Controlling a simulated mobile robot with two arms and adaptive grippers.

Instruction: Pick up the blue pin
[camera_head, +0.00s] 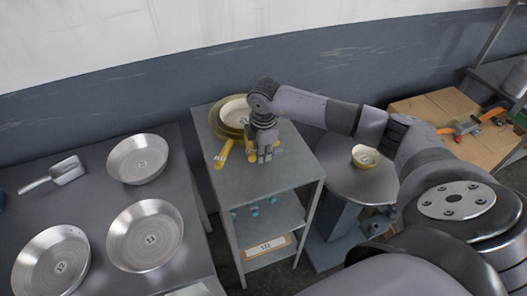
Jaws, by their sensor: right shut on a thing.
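My right gripper (264,151) points down over the top of the grey shelf stand, beside the yellow pans. It is shut on a small blue-teal thing between its fingertips, which looks like the blue pin (267,156); the fingers hide most of it. I cannot tell whether the pin still touches the stand top. My left gripper is not in view.
Yellow pans (223,121), one handle (224,154) pointing forward, sit on the grey stand (285,177). Small teal things (254,212) lie on its lower shelf. Metal pans (145,236) stand on the left table (90,190). A yellow bowl (366,156) is on the right table.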

